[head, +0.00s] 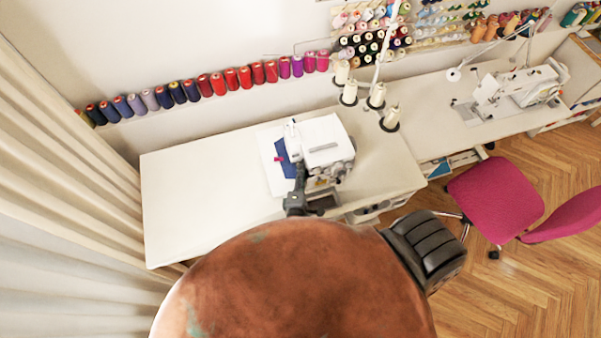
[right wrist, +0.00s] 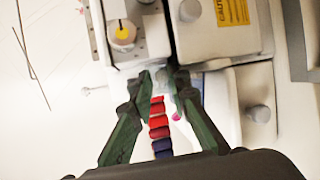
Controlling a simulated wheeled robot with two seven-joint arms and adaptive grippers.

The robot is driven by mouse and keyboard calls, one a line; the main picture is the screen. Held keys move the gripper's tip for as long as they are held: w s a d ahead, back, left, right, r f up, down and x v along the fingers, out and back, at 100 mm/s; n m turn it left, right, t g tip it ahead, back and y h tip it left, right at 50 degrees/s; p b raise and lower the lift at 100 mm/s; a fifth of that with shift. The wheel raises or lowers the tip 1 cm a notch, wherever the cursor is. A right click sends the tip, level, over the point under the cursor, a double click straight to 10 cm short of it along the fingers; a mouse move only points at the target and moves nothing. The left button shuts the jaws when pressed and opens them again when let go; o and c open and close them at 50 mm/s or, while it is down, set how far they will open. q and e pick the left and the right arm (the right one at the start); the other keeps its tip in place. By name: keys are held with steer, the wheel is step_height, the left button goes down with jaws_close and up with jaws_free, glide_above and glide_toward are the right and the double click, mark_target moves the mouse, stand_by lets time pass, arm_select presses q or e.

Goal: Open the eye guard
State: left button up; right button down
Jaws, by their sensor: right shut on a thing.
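The white sewing machine (head: 326,142) with several thread cones behind it stands on the white table. My right gripper (head: 300,172) is at its front left side. In the right wrist view the green fingers of my right gripper (right wrist: 163,78) are closed in against the machine's front, just below its white housing (right wrist: 216,32). They are shut on a small, pale, see-through part, which I take to be the eye guard (right wrist: 162,74). Its outline is faint and mostly hidden by the fingertips. My left gripper is not in view.
Blue cloth (head: 285,158) lies at the machine's left. The white table (head: 200,195) is clear to the left. A row of thread spools (head: 217,84) runs along the wall. A second sewing machine (head: 515,90) and a magenta chair (head: 497,200) are at the right.

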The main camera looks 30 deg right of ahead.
steer(key=shift+s+f, duration=0.25)
steer(key=shift+f, duration=0.3)
steer(key=c, duration=2.1)
jaws_free()
steer(key=shift+o, duration=0.6)
steer(key=shift+r, duration=0.1)
steer(key=shift+w+r, duration=0.15)
steer(key=shift+r, duration=0.05)
steer(key=v, duration=1.2)
